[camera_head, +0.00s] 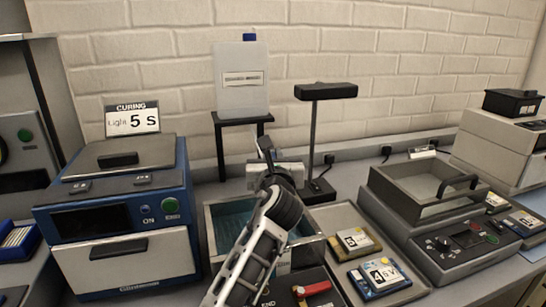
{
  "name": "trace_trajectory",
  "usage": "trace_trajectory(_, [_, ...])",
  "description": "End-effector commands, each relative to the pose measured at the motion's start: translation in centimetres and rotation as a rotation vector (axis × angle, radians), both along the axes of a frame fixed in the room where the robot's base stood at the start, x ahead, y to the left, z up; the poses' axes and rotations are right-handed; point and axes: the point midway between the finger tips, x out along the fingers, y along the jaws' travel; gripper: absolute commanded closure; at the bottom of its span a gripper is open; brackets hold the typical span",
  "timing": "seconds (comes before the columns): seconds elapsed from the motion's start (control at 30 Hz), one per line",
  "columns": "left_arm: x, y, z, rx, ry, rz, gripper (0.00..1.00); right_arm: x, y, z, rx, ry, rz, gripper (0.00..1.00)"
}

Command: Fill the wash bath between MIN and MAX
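A bath with a pale rim and teal interior (226,221) stands mid-counter. My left arm hides much of it. I cannot make out MIN or MAX marks or a liquid level. A white labelled container (241,90) with a blue cap stands upright behind it on a black stand (229,123). My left gripper (265,148) is above the bath's back edge, in front of the stand; its fingers are small and dark, and I cannot tell whether they hold anything. Any tap there is hidden. My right gripper is not in view.
A blue curing unit (120,218) stands left of the bath. A black post with a flat head (325,91) rises behind it. A tray (338,217) with labelled cartridges and a grey basin unit (425,190) stand right. A red-handled item (312,289) lies in front.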

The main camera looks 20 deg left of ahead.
Motion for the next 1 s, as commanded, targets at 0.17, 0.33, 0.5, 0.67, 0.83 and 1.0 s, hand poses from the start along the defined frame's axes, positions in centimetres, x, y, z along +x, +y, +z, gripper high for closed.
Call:
trace_trajectory(0.17, [0.01,-0.02,-0.07,0.001,0.001,0.004,1.0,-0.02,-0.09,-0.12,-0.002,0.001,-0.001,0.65])
trace_trajectory(0.33, [0.18,-0.26,-0.23,0.0,0.006,0.093,1.0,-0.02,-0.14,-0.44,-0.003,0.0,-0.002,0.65])
trace_trajectory(0.5, [0.27,-0.42,-0.2,-0.001,0.007,0.218,1.0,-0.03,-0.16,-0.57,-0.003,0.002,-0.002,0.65])
trace_trajectory(0.67, [0.19,-0.37,-0.15,0.0,0.002,0.258,1.0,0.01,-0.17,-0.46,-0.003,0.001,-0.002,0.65])
trace_trajectory(0.83, [0.18,-0.33,-0.16,0.0,0.003,0.258,1.0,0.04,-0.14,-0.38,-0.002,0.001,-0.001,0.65])
trace_trajectory(1.0, [0.18,-0.34,-0.14,0.0,0.002,0.257,0.65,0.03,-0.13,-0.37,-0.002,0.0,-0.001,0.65])
